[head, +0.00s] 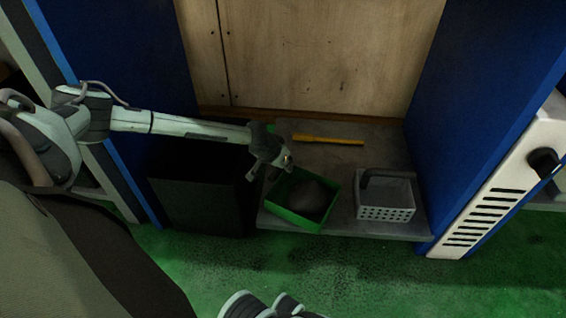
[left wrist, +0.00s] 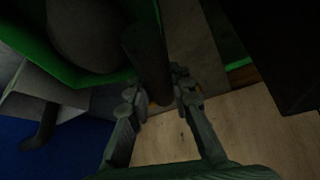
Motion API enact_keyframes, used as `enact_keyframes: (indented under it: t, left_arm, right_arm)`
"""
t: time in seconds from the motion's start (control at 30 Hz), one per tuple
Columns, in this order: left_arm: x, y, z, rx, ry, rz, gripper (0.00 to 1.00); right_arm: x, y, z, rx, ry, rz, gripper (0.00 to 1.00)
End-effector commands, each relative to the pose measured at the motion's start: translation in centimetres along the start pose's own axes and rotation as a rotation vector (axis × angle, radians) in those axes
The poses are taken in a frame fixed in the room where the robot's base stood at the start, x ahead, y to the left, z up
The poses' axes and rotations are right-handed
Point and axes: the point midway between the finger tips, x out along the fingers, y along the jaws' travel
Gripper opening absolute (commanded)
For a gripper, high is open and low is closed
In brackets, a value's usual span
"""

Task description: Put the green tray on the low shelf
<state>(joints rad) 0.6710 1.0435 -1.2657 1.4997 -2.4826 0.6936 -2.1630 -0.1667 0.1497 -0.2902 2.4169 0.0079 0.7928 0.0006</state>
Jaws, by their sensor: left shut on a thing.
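The green tray (head: 330,211) is a shallow open box over the front left part of the low grey shelf (head: 390,152). A dark grey rounded lump (head: 312,196) lies in it. I cannot tell whether the tray rests on the shelf or hangs just above it. My left gripper (head: 287,163) is at the tray's back left edge. In the left wrist view its fingers (left wrist: 158,98) are closed around a dark bar (left wrist: 146,55) beside the tray's green wall (left wrist: 110,76). The lump (left wrist: 88,30) shows there too.
A grey perforated basket (head: 386,214) with a dark handle stands right of the tray. A yellow bar (head: 328,140) lies at the back. A black box (head: 200,195) stands left of the shelf. Blue panels (head: 480,90) flank the opening, with a wooden wall (head: 320,60) behind.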

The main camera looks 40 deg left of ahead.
Motion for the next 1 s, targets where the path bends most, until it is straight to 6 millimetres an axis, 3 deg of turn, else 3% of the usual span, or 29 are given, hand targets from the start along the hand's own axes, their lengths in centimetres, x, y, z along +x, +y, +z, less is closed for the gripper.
enact_keyframes:
  t: [0.17,0.2,0.33,0.73,0.93,1.0]
  left_arm:
    - [0.0,0.0,0.0,0.001,0.001,0.0,0.0]
    - [0.1,0.0,0.1,0.002,-0.001,-0.001,0.24]
    - [0.1,0.0,0.1,0.002,-0.001,-0.001,0.4]
    - [-0.8,-0.1,0.0,0.001,-0.001,-0.001,0.41]
    - [-4.5,-0.1,-0.1,0.003,-0.001,-0.002,0.41]
    - [-6.1,-0.1,-0.1,0.004,0.0,-0.001,0.41]
  right_arm:
    - [0.1,0.0,0.0,-0.001,0.001,-0.005,0.0]
    - [0.1,0.0,0.0,-0.001,0.001,-0.005,0.0]
    - [0.1,0.0,0.0,-0.001,0.001,-0.004,0.0]
    - [0.3,0.0,-0.1,0.0,-0.003,-0.002,0.0]
    - [0.9,0.2,-0.5,0.002,-0.005,0.018,0.0]
    - [0.1,0.3,-0.4,0.011,-0.032,0.05,0.0]
